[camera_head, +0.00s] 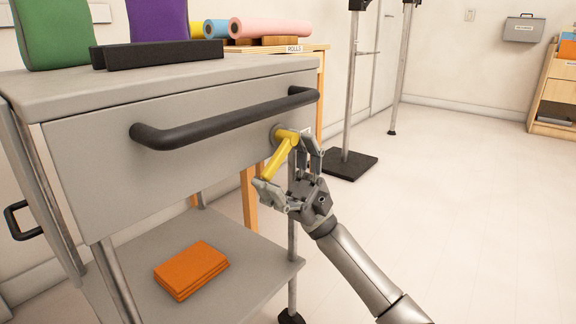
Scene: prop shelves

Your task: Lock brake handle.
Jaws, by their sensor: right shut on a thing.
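The brake handle (277,160) is a yellow lever on a round grey mount at the right end of the grey cart's front panel (90,160). It slants, with its upper end at the mount and its lower end down to the left. My right gripper (284,165) comes from the lower right and is shut on the brake handle, one finger near its lower end and the other near its upper end. The fingers hide part of the lever. My left gripper is not in view.
A black push bar (225,122) runs across the cart front just above the brake handle. The lower shelf (235,285) holds orange folded cloths (191,269). A table with paper rolls (270,27) stands behind. A stand with a black base (346,164) is farther back. The floor at right is clear.

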